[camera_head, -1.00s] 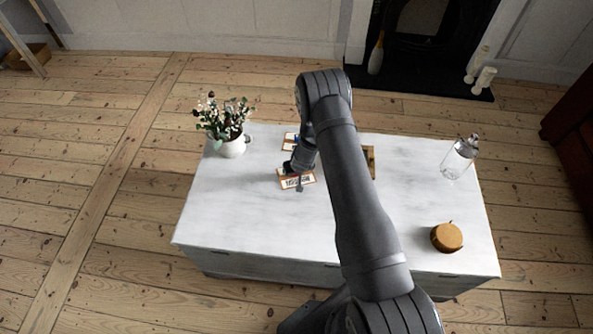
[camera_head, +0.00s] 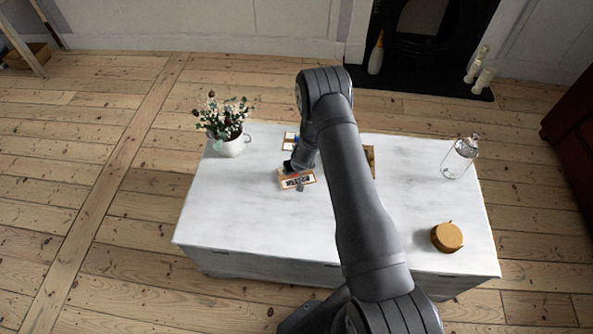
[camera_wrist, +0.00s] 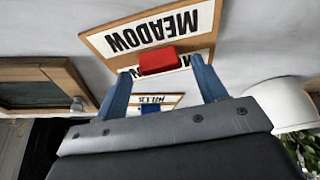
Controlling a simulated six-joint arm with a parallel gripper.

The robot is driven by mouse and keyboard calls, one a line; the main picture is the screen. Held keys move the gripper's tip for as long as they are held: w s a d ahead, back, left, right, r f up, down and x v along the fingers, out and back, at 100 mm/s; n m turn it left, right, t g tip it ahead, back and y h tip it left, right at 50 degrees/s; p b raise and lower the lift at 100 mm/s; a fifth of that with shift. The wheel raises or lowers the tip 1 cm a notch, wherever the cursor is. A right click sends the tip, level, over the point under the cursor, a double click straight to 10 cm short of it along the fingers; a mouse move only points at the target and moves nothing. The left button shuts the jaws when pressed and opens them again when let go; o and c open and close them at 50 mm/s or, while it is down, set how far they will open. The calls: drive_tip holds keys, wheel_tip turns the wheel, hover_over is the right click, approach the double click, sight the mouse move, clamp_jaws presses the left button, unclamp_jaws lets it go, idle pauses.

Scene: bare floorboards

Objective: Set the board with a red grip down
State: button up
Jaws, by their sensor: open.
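The board with a red grip (camera_head: 293,184) is on the white table, below my gripper in the head view. In the wrist view this wood-edged white board (camera_wrist: 112,42) reads "MEADOW". Its red grip (camera_wrist: 157,61) lies between the two blue fingers of my gripper (camera_wrist: 161,73). The fingers are open, with a gap on each side of the grip. My gripper partly hides the board in the head view.
Another board (camera_head: 289,142) lies farther back; its blue grip (camera_wrist: 151,107) shows in the wrist view. A flower vase (camera_head: 232,147) stands left. A wooden-framed item (camera_head: 371,155) is partly behind my arm. A glass bottle (camera_head: 459,158) and round wooden object (camera_head: 447,237) stand right.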

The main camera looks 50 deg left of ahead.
drive_tip(key=v, duration=1.1)
drive_tip(key=shift+d, duration=0.15)
drive_tip(key=x, duration=1.2)
drive_tip(key=shift+r, duration=0.1)
